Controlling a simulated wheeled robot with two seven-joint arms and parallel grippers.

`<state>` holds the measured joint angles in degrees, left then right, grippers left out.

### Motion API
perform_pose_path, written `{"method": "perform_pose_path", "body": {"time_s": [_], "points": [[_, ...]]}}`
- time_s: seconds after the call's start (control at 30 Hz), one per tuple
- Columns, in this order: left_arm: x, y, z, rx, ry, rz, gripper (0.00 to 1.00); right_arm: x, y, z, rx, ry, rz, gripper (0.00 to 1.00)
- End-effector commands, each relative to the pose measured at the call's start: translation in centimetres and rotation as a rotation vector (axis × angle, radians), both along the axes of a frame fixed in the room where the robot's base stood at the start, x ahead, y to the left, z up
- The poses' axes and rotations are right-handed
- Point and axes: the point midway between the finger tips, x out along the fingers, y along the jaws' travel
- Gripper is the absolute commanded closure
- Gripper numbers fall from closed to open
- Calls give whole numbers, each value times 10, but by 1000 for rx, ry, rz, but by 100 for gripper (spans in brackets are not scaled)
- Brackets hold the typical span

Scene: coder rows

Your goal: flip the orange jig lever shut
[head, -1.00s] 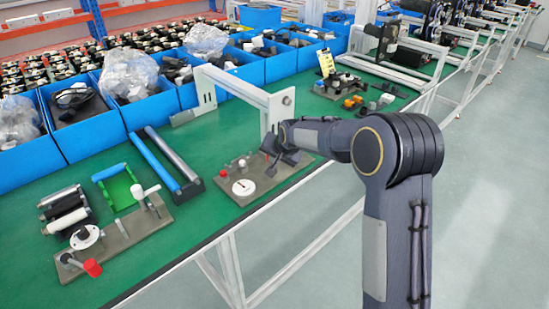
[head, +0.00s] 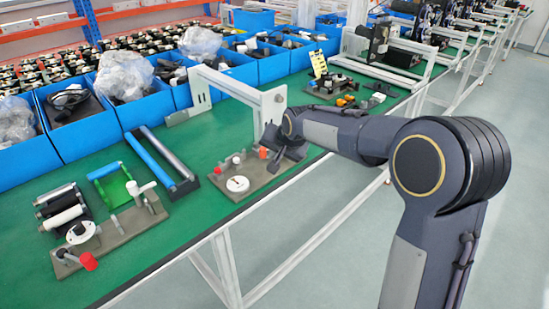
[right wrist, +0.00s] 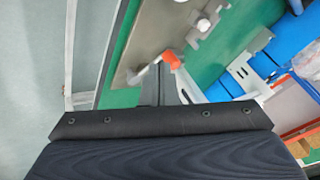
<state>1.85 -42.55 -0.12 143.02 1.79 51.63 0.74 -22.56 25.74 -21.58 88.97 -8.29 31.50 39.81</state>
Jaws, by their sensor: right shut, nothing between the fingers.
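The jig (head: 262,180) is a grey-brown plate on the green bench, with a white round dial, small red and white knobs and an orange lever end (head: 263,153). My right gripper (head: 273,157) is over the right end of this plate, with its fingers close beside the orange end. In the right wrist view the shut, empty fingers (right wrist: 160,72) reach toward the orange lever end (right wrist: 171,58), which appears to be at their tips. I cannot tell whether they touch. The lever's pivot is partly hidden by the gripper. My left gripper is not in view.
A second jig plate (head: 120,235) with a red knob stands at left, near rollers and a green frame. A white metal bracket (head: 238,88) arches just behind the gripper. Blue bins (head: 75,130) line the back. The green bench (head: 185,235) is clear between the two plates.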

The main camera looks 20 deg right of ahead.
Motion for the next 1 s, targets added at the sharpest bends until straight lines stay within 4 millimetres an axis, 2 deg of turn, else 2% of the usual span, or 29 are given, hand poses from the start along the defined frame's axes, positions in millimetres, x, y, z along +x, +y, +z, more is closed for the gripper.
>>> {"method": "perform_pose_path", "body": {"time_s": [0.17,0.57,0.67,0.77,0.87,1.0], "points": [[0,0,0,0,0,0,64,-10,3,13,-1,1,1,100],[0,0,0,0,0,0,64,-12,3,15,0,2,0,100],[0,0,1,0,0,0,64,-24,-4,19,11,9,7,100],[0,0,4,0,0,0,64,-57,-19,28,38,27,31,100],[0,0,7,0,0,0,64,-110,-34,38,66,44,84,100],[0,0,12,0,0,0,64,-196,-41,45,79,49,191,100]]}}
